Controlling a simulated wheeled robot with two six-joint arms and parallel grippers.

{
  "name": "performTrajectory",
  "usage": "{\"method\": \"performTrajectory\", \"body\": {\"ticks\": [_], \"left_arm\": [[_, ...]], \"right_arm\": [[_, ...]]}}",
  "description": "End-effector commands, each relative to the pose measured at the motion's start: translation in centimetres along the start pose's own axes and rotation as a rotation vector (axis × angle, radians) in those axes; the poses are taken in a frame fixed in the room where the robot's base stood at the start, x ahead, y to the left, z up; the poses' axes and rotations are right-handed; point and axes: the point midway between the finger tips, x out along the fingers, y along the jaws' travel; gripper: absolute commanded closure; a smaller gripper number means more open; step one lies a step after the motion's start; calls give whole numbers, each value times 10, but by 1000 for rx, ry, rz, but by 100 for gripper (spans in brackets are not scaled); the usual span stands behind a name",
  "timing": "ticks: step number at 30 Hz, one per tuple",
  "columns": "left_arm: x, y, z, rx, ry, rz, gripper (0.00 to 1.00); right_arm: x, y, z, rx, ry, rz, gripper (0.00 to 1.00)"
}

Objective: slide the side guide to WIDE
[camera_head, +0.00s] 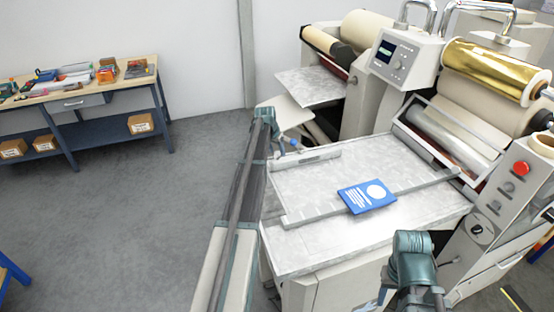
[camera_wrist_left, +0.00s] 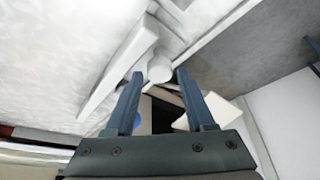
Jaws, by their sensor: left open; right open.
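The side guide is a pale bar (camera_head: 305,159) on the left part of the grey feed table (camera_head: 345,235), with a light round knob at its end. The bar (camera_wrist_left: 118,72) and the knob (camera_wrist_left: 160,69) also show in the left wrist view. My left gripper (camera_head: 285,146) is open at the knob end. In the wrist view its fingers (camera_wrist_left: 156,84) stand on either side of the knob, with gaps visible. I cannot read any WIDE mark. Blue-grey fingertips of my right gripper (camera_head: 370,300) seem to show low at the bottom edge, apart and empty.
A blue printed card (camera_head: 367,196) lies across a crossbar on the feed table. A control box (camera_head: 402,58), a gold foil roll (camera_head: 492,70) and a side panel with a red button (camera_head: 521,168) stand beyond and right. A workbench (camera_head: 80,92) stands far left; the floor between is clear.

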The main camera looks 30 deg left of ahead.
Motion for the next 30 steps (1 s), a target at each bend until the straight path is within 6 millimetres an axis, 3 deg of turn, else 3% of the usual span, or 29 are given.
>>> {"method": "performTrajectory", "body": {"ticks": [3,12,21,30], "left_arm": [[12,0,0,0,0,0,46],[12,0,0,0,0,0,46],[12,0,0,1,0,0,98],[12,0,0,1,0,0,100]], "right_arm": [[12,-1,-1,0,0,0,50],[11,-1,-1,0,0,0,50],[11,-1,-1,0,0,0,50],[11,-1,-1,0,0,0,50]]}}
